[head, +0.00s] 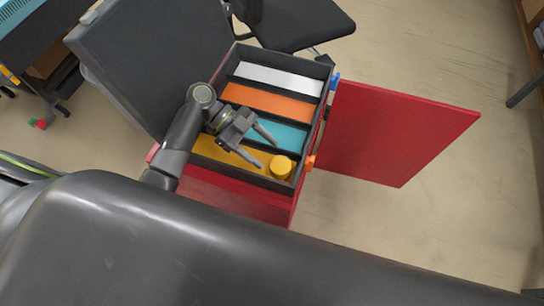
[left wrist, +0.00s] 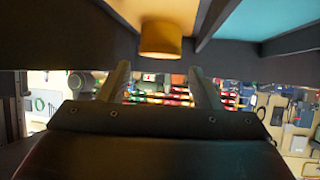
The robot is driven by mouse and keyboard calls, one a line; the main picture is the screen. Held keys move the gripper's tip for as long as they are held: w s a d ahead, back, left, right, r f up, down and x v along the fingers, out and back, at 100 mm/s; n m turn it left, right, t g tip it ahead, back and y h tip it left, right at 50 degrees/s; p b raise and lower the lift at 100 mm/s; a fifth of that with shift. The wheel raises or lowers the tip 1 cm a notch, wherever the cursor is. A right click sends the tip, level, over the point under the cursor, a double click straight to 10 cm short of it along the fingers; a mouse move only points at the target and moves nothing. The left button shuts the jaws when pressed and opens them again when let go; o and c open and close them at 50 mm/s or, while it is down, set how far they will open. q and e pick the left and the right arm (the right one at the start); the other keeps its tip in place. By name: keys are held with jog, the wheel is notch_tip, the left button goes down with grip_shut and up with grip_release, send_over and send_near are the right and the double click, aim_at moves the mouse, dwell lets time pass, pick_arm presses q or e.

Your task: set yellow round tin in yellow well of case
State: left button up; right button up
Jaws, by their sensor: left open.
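The yellow round tin (head: 281,167) stands in the yellow well (head: 213,152) of the case (head: 296,177), near the well's right end in the head view. The tin (left wrist: 161,40) also shows in the left wrist view, on the yellow floor and beyond the fingertips. My left gripper (head: 268,151) is over the case, just left of the tin, with its fingers apart and nothing between them. In the left wrist view its two fingers (left wrist: 158,78) are spread and apart from the tin. My right gripper is not in view.
The case also has teal (head: 281,133), orange (head: 262,99) and white (head: 285,79) wells, split by dark walls. A dark raised lid (head: 150,50) stands at the left. A red panel (head: 395,130) extends right. A black chair (head: 295,22) stands behind.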

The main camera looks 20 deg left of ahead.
pick_arm(q)
jog(key=shift+v, duration=1.4)
